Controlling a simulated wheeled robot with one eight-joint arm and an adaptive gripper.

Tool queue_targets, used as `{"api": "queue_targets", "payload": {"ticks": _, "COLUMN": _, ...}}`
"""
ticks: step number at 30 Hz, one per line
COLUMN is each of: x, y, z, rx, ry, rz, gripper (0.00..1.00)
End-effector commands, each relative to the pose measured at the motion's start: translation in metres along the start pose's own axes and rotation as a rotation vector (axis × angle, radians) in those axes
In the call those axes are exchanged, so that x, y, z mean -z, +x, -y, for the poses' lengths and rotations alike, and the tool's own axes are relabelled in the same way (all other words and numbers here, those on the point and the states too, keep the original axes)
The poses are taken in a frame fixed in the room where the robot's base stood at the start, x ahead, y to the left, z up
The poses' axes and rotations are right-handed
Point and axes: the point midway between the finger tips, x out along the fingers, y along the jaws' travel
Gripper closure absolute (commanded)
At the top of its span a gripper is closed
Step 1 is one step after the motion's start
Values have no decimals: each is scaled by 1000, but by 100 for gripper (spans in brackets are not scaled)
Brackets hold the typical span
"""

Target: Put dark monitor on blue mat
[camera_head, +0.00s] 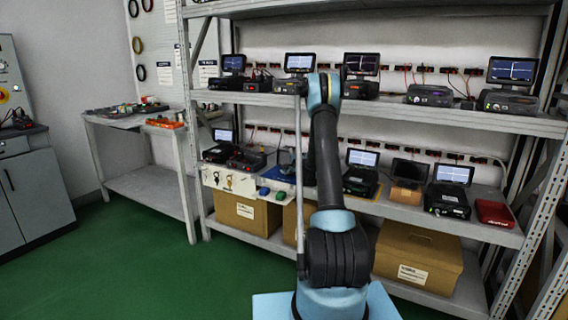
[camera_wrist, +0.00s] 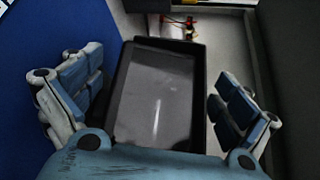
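The wrist view shows a dark monitor (camera_wrist: 155,100) with a blank, glossy screen and black frame between the fingers of my gripper (camera_wrist: 165,100). The fingers are spread, with a visible gap on each side of the monitor. A blue surface, apparently the blue mat (camera_wrist: 50,25), fills the left of that view. In the head view the blue mat (camera_head: 273,174) shows on the lower shelf, partly hidden by my arm and gripper. Another dark-screened monitor (camera_head: 410,171) stands on the lower shelf to the right. The exact contact between the held-over monitor and mat is unclear.
Lit monitors on black units stand beside it, such as one unit (camera_head: 447,200) on the lower shelf. A red box (camera_head: 495,213) sits at the right end. The upper shelf (camera_head: 430,113) carries more units above. Cardboard boxes (camera_head: 416,258) stand below.

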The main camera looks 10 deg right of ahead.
Motion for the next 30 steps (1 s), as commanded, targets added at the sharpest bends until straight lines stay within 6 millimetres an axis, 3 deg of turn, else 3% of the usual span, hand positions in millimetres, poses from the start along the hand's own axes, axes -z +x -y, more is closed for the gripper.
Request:
{"api": "queue_targets", "payload": {"ticks": 10, "x": 0, "y": -1, "z": 1, "rx": 0, "ry": 0, "rz": 0, "gripper": 0}}
{"api": "queue_targets", "payload": {"ticks": 14, "x": 0, "y": -11, "z": 1, "rx": 0, "ry": 0, "rz": 0, "gripper": 0}}
{"api": "queue_targets", "payload": {"ticks": 30, "x": -1, "y": -104, "z": 1, "rx": 0, "ry": 0, "rz": 0, "gripper": 0}}
